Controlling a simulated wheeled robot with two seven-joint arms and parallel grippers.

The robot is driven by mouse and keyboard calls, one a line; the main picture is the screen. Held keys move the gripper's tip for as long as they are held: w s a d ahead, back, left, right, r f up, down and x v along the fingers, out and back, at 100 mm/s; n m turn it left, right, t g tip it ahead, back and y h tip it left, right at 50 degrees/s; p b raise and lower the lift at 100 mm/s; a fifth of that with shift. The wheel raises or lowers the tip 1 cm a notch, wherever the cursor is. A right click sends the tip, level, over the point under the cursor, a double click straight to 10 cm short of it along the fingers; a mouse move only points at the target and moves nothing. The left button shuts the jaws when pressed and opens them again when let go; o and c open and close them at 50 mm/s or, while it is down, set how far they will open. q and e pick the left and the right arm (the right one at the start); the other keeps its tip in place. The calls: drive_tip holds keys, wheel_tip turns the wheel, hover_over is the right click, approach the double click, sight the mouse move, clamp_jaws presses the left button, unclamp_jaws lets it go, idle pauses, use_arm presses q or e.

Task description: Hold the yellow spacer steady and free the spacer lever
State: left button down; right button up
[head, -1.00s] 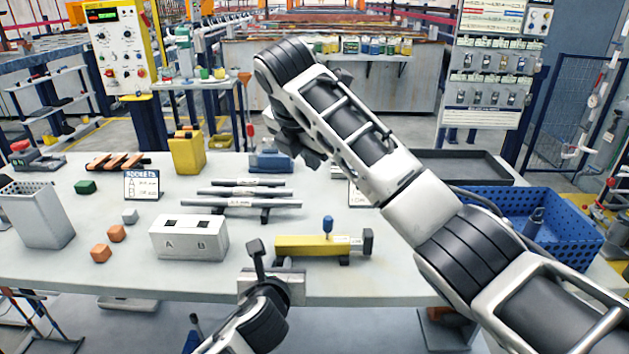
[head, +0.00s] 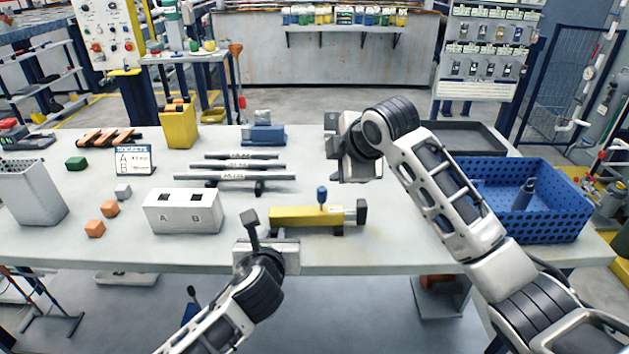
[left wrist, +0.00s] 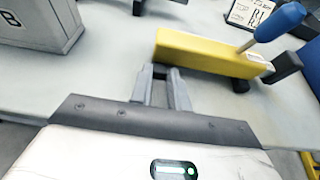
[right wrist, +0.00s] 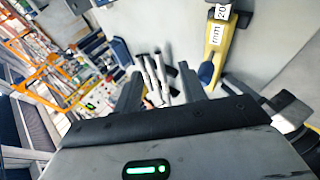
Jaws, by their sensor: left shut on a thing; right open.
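The yellow spacer (head: 288,217) lies level near the table's front edge, with a dark block at its right end. The spacer lever, a blue knob on a thin stem (head: 322,195), stands up from it; it also shows in the left wrist view (left wrist: 281,21). My left gripper (head: 262,236) is shut on the spacer's left part; its fingers (left wrist: 163,78) reach the bar's near side. My right gripper (head: 334,150) is open and empty above the table, behind and slightly right of the lever. In the right wrist view, the spacer (right wrist: 219,40) is right of the fingers (right wrist: 160,92).
A grey block marked A and B (head: 183,213) stands left of the spacer. Several grey rods (head: 232,175) lie behind it, and a blue fixture (head: 263,136) further back. A blue crate (head: 545,205) and dark tray (head: 458,137) are right. The table between spacer and crate is clear.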

sight(325, 192)
drive_tip(key=s+d+f+m+t+y, duration=0.1)
drive_tip(key=s+d+m+t+y, duration=0.15)
drive_tip(key=s+m+y, duration=0.5)
drive_tip(key=w+a+f, duration=0.1)
drive_tip(key=w+a, duration=0.1)
drive_tip(key=w+a+f+m+h, duration=0.1)
drive_tip(key=w+a+f, duration=0.1)
drive_tip(key=w+a+f+m+h, duration=0.1)
drive_tip(key=w+a, duration=0.1)
drive_tip(key=shift+w+a+f+g, duration=0.1)
drive_tip(key=shift+a+f+g, duration=0.15)
drive_tip(key=shift+a+f, duration=0.1)
